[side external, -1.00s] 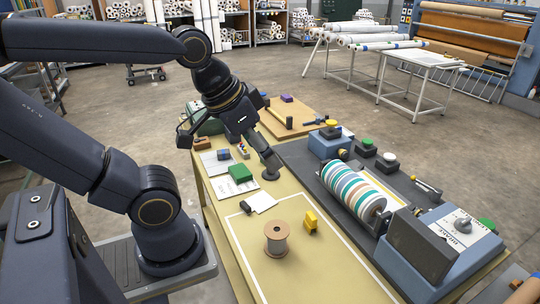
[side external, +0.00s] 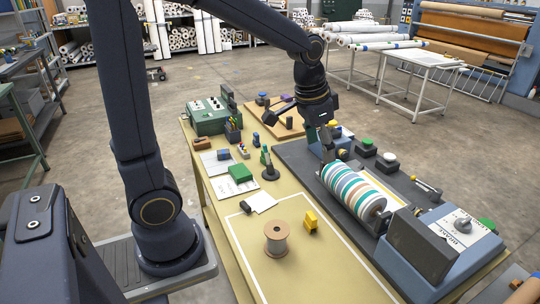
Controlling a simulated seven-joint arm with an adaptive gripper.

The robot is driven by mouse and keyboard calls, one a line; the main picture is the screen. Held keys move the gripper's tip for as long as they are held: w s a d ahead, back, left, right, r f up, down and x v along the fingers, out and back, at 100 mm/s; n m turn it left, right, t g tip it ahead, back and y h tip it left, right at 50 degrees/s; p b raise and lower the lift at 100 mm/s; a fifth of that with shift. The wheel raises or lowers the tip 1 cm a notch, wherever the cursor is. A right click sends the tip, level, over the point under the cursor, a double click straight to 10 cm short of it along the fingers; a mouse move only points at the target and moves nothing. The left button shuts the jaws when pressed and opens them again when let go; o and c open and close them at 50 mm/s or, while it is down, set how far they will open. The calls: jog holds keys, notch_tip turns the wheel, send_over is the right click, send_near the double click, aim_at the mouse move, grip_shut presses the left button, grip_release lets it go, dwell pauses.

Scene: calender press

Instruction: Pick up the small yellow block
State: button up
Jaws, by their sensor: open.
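The small yellow block (side external: 310,221) stands on the tan table in the side external view, inside the white outline and just right of a brown spool. It looks stepped, with a taller part at the left. My gripper (side external: 300,134) is open, above the far part of the table beyond the striped roller. It is well apart from the yellow block, up and behind it in the picture. Nothing shows between its fingers.
The brown spool (side external: 277,239) stands close left of the block. The striped roller (side external: 352,190) and blue-grey press housing (side external: 440,245) are to the right. A green block (side external: 241,173) and a small stand (side external: 269,168) are farther back. The table in front of the spool is clear.

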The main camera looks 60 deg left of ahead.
jog(key=g, duration=0.2)
send_over(312, 215)
jog(key=d, duration=0.1)
notch_tip(312, 215, down, 7)
jog(key=shift+n+g, duration=0.3)
jog(key=shift+g, duration=0.2)
jog(key=f, duration=1.4)
jog(key=shift+s+a+f, duration=0.2)
jog(key=shift+s+a, duration=0.05)
jog(key=shift+s, duration=0.05)
jog(key=shift+w+a+f, duration=0.15)
jog(key=shift+f, duration=1.35)
jog(key=shift+w+a+f, duration=0.1)
jog(key=shift+f, duration=1.4)
jog(key=c, duration=1)
